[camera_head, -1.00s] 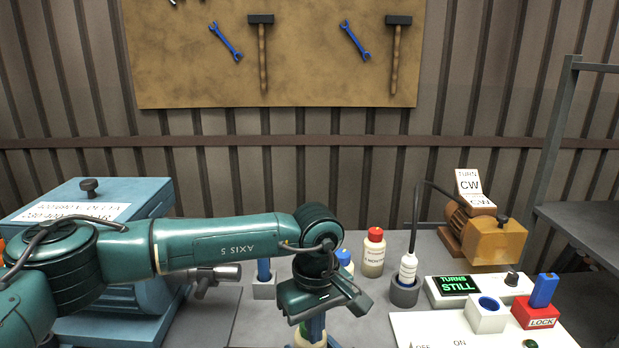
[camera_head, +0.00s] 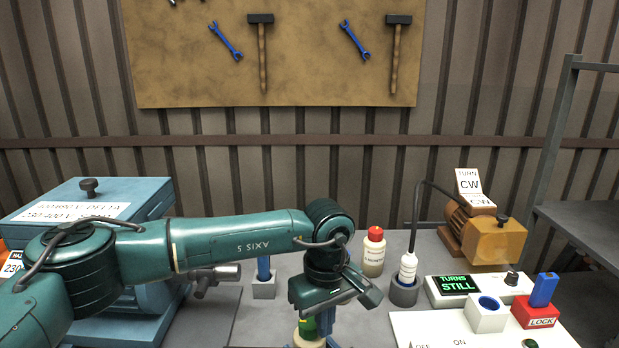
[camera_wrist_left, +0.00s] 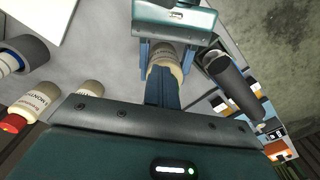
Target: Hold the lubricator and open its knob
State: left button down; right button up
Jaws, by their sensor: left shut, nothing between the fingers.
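The lubricator, a cream bottle (camera_head: 308,341) with a green and yellow top, stands low in the head view, partly hidden under my left gripper (camera_head: 322,322). In the left wrist view the bottle (camera_wrist_left: 165,58) is just past the tips of my left gripper (camera_wrist_left: 163,85), whose blue fingers are shut together and empty. I cannot tell whether they touch its top. My right gripper (camera_wrist_left: 165,66) shows at the top of that view, its blue fingers on both sides of the bottle, seemingly closed on it. Its knob is not clear in the wrist view.
Beyond are the display box (camera_head: 437,291), the red LOCK block (camera_head: 535,314) and a brown motor (camera_head: 498,240). A blue box (camera_head: 100,200) stands left.

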pick_arm(q)
jog(key=shift+w+a, duration=0.15)
notch_tip(320, 180, up, 6)
jog(key=shift+s+d, duration=0.35)
jog(key=shift+d, duration=0.05)
dwell(0.4)
jog(key=shift+s+a+f, duration=0.2)
jog(key=shift+a+f, duration=0.25)
jog(key=shift+f, duration=0.55)
jog(key=shift+s+a+f, duration=0.2)
jog(key=shift+a+f, duration=0.25)
jog(key=shift+f, duration=0.6)
jog(key=shift+s+a+f, duration=0.2)
jog(key=shift+a+f, duration=0.25)
jog(key=shift+f, duration=0.55)
jog(key=shift+w, duration=0.3)
